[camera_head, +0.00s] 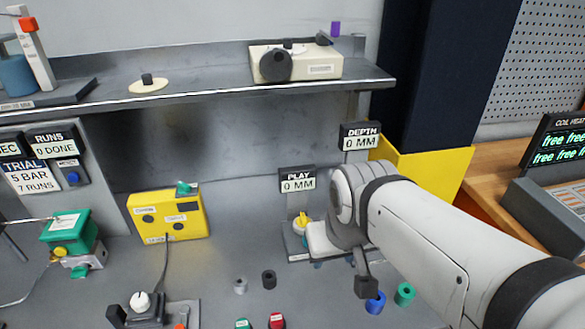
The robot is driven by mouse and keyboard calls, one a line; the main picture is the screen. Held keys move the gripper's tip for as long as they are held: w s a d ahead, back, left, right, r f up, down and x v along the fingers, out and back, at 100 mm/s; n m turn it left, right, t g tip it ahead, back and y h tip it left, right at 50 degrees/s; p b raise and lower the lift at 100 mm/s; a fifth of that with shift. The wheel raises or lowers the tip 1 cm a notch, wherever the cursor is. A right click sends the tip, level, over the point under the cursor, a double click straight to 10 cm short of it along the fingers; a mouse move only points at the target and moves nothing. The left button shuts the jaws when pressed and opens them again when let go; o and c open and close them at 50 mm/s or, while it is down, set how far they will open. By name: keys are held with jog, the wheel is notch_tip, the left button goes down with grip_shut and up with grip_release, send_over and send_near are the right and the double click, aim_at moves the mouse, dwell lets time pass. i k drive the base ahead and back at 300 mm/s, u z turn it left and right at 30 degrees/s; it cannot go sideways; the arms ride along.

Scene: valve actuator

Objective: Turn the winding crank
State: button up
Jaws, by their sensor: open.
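My arm reaches in from the lower right, and my gripper (325,242) is at its end, low over the grey bench beside a yellow knob (301,221) on a small grey base. The gripper's fingers are mostly hidden by my own wrist, but it is open and nothing shows held in it. I cannot pick out the winding crank for certain. A beige box with a dark round knob (276,65) sits on the shelf, well above and apart from the gripper. Whether the gripper touches the yellow knob cannot be told.
The grey shelf (215,97) overhangs the bench. A yellow control box (167,216) and a green device (70,235) stand at left. A PLAY display (297,180) and a DEPTH display (361,138) stand behind my gripper. Blue (375,303) and green (404,294) rings lie near my arm.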

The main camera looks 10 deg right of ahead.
aim_at(276, 63)
jog(key=k, duration=1.05)
jog(key=u, duration=0.25)
jog(key=i, duration=0.6)
jog(key=u, duration=0.3)
